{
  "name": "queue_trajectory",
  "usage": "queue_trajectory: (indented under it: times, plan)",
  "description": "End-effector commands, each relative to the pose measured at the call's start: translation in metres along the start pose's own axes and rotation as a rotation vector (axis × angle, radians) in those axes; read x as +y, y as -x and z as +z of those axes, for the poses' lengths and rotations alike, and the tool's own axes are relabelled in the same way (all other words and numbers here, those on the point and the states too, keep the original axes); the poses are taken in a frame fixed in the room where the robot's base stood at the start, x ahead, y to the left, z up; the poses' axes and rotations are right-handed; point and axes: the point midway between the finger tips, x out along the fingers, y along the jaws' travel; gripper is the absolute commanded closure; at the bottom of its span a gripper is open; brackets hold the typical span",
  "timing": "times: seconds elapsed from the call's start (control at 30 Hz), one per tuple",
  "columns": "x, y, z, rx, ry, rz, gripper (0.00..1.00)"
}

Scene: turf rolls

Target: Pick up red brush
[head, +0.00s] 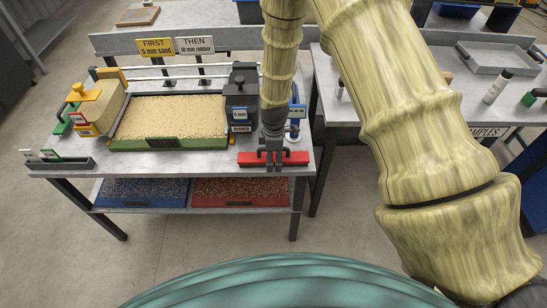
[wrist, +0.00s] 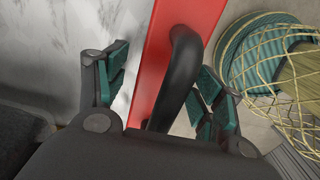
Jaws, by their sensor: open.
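The red brush (head: 296,158) lies at the front right edge of the left workbench. It is a long red bar with a black arched handle (wrist: 182,75) on top. My gripper (head: 272,152) points down over the middle of the brush. In the wrist view my gripper (wrist: 163,88) is open, with one teal-padded finger on each side of the red brush (wrist: 150,50) and its handle. Nothing is clamped. The near end of the handle is hidden behind the gripper body, and I cannot tell whether the fingers touch the brush.
A small rack (head: 58,163) stands at the front left corner. A second bench (head: 398,95) holds a grey tray (head: 495,57). The bench edge lies close by the brush.

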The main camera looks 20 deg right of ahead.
Motion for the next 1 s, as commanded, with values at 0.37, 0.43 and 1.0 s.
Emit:
queue_trajectory:
  times: [0.37,0.43,1.0]
  plan:
    - [-0.0002,-0.0017,0.0001,0.0,-0.001,0.0,0.49]
    - [-0.0002,-0.0017,0.0001,0.0,-0.001,0.0,0.61]
    - [0.0006,0.0048,-0.0002,0.001,-0.002,0.001,0.81]
